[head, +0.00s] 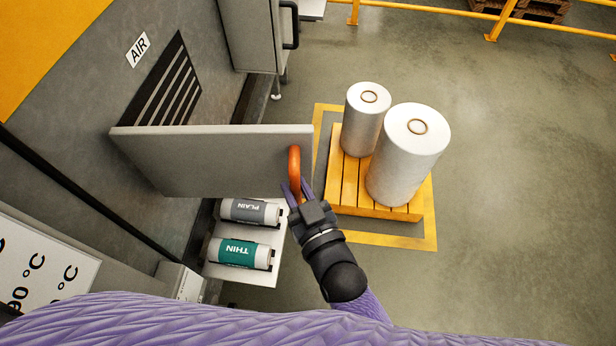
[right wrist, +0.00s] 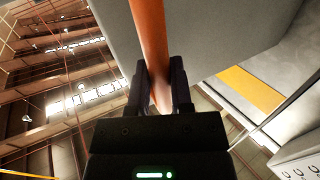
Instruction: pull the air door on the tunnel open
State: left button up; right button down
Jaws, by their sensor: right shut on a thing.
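The air door (head: 220,155) is a grey panel that stands swung out from the tunnel wall in the head view. Behind it a dark slatted vent (head: 168,88) shows beside the AIR label (head: 138,49). An orange handle (head: 294,165) sits at the door's free end. My right gripper (head: 293,188) is shut on this handle. In the right wrist view the fingers (right wrist: 160,88) close on both sides of the orange handle (right wrist: 150,45), with the grey door (right wrist: 215,35) behind it. My left gripper is not in view.
A shelf (head: 235,276) below the door holds a grey PLAIN roll (head: 250,211) and a green THIN roll (head: 240,253). Two white film rolls (head: 408,155) stand on a yellow pallet (head: 348,190) right of the door. A grey cabinet (head: 250,38) stands behind. Floor on the right is clear.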

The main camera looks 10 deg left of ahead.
jog(key=shift+s+a, duration=0.1)
jog(key=shift+s, duration=0.25)
jog(key=c, duration=0.9)
grip_release()
jog(key=o, duration=0.3)
jog(key=shift+a, duration=0.2)
jog(key=shift+o, duration=0.2)
jog(key=shift+d, duration=0.2)
jog(key=v, duration=0.9)
jog(key=shift+s+b, duration=0.35)
jog(key=shift+d, duration=0.15)
